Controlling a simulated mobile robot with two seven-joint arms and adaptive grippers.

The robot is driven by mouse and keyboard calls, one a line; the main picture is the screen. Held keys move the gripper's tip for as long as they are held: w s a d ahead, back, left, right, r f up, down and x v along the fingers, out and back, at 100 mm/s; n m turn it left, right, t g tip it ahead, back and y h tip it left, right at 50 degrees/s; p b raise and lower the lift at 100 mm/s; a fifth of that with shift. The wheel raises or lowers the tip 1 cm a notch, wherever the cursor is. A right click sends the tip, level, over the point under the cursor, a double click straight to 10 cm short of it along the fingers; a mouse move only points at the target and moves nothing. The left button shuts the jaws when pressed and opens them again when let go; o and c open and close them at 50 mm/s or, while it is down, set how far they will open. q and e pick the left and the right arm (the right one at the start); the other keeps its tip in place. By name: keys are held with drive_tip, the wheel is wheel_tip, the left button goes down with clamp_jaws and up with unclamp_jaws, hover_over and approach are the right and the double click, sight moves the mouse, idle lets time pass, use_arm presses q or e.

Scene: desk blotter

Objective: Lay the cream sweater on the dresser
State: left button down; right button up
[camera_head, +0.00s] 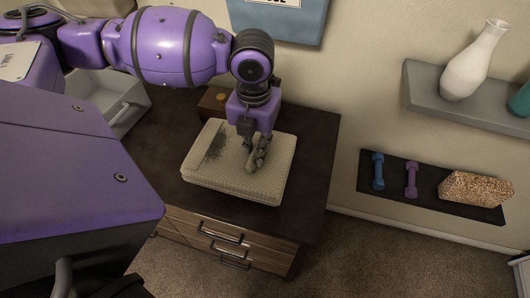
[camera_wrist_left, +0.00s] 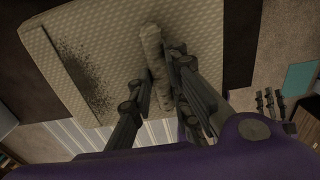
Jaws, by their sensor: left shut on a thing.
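The cream sweater (camera_head: 225,182) is a folded, textured block with a dark speckled patch. It lies flat on the dark top of the dresser (camera_head: 318,150). The fingers hide part of the ridge.
A wall shelf (camera_head: 345,178) at right holds a blue dumbbell (camera_head: 377,170), a purple dumbbell (camera_head: 411,179) and a speckled block (camera_head: 475,188). A white vase (camera_head: 470,70) stands higher up.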

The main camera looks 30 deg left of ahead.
use_arm(q)
drive_tip(key=shift+w+d+f, duration=0.25)
drive_tip(key=shift+w+f, duration=0.25)
drive_tip(key=shift+f, duration=0.1)
drive_tip(key=shift+w+d+f, duration=0.2)
drive_tip(key=shift+w+f, duration=0.25)
drive_tip(key=shift+f, duration=0.1)
drive_tip(key=shift+w+f, duration=0.15)
drive_tip(key=shift+f, duration=1.45)
drive_tip(key=shift+f, duration=0.1)
drive_tip(key=c, duration=1.6)
unclamp_jaws()
drive_tip(key=shift+c, duration=0.2)
wheel_tip(320, 180, up, 12)
